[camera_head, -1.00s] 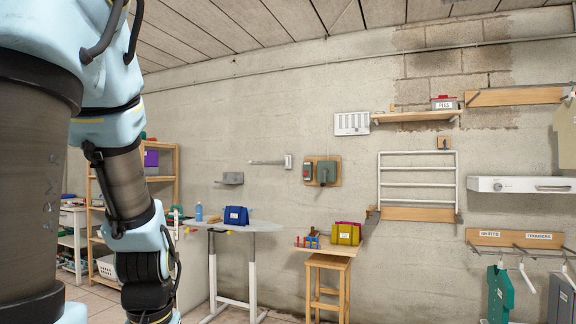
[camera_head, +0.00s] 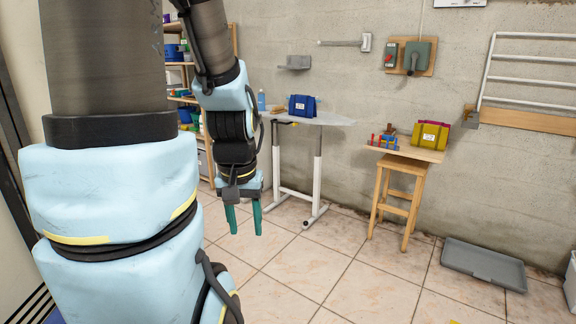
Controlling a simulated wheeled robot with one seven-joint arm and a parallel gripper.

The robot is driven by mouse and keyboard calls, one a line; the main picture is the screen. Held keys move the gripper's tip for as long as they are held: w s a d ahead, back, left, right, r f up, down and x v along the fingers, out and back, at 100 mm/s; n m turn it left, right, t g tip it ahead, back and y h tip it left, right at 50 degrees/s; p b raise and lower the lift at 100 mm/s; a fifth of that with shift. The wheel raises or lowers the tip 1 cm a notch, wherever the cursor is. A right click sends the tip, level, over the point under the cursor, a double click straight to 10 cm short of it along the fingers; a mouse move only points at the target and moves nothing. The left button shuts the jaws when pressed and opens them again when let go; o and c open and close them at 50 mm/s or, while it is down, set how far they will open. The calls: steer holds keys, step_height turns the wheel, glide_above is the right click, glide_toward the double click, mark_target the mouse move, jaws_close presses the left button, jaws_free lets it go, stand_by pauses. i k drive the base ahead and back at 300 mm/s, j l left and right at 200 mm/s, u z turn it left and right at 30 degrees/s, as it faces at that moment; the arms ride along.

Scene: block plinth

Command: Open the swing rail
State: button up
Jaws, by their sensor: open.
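A pale rail (camera_head: 340,43) with a bracket plate at its right end is fixed to the wall, above the white-legged table. It appears to lie along the wall, and I take it to be the swing rail. My gripper (camera_head: 245,226) hangs pointing down, left of the white-legged table in the picture and well below the rail. Its two green fingers are apart with nothing between them. My gripper is not touching the rail. Fine details of the rail's hinge are too small to tell.
A table (camera_head: 335,119) holding a blue bag (camera_head: 302,106) stands below the rail. A wooden stool (camera_head: 397,190) stands to its right, with a yellow bag (camera_head: 430,136) above it. A white barred rack (camera_head: 535,75) is on the wall. A grey tray (camera_head: 484,263) lies on the tiled floor.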

mark_target(365, 42)
steer(key=i, duration=2.55)
